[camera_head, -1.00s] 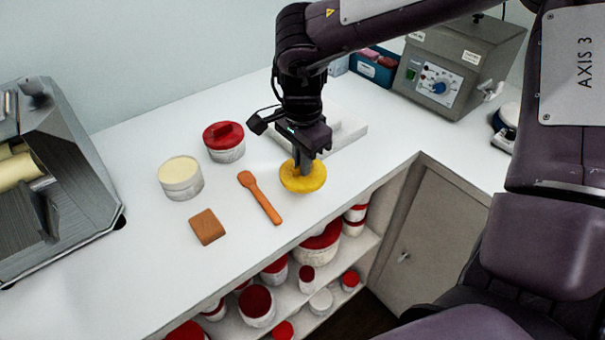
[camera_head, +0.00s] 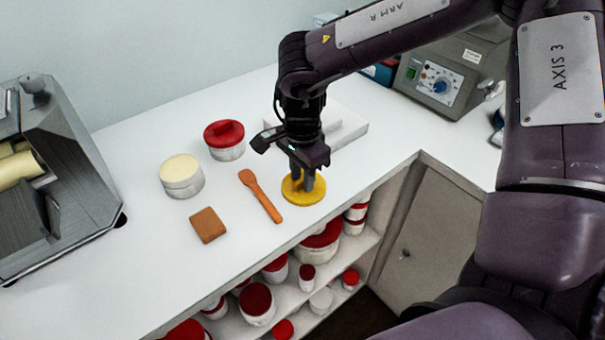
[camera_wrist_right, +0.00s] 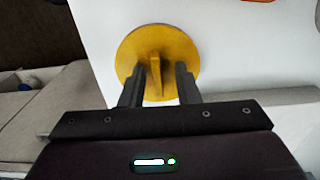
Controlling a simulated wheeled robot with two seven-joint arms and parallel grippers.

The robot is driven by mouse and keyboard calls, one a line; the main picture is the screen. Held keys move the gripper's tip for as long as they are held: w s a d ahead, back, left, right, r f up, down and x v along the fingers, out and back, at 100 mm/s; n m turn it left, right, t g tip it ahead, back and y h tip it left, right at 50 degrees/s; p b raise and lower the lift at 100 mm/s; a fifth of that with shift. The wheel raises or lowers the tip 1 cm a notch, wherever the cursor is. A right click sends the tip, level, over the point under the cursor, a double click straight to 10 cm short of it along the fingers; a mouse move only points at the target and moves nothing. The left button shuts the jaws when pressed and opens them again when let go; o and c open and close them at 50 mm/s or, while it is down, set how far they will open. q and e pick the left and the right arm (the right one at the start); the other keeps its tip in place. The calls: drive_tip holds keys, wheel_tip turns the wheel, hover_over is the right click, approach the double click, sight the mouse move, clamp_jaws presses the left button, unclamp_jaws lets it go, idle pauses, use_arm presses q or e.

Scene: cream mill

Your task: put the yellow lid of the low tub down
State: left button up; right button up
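The yellow lid (camera_head: 291,196) lies flat on the white counter, to the right of the orange spatula. My right gripper (camera_head: 306,183) is over it, fingers pointing down. In the right wrist view the lid (camera_wrist_right: 135,48) has an upright ridge handle. The right gripper's fingers (camera_wrist_right: 158,85) stand apart on either side of that handle, with a gap on both sides, so it is open. The low tub (camera_head: 182,182) stands uncovered at the left, its cream-coloured content showing. My left gripper is not in view.
A red-lidded tub (camera_head: 224,143), an orange spatula (camera_head: 260,195) and a brown block (camera_head: 208,225) stand or lie on the counter. A grey machine (camera_head: 60,180) is at the left. A white slab (camera_head: 350,130) lies behind my gripper. Shelves below the front edge hold more tubs.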

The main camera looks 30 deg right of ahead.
drive_tip(key=shift+r, duration=0.35)
wheel_tip(320, 180, up, 12)
drive_tip(key=shift+f, duration=0.2)
drive_tip(key=shift+s, duration=0.1)
idle(0.5)
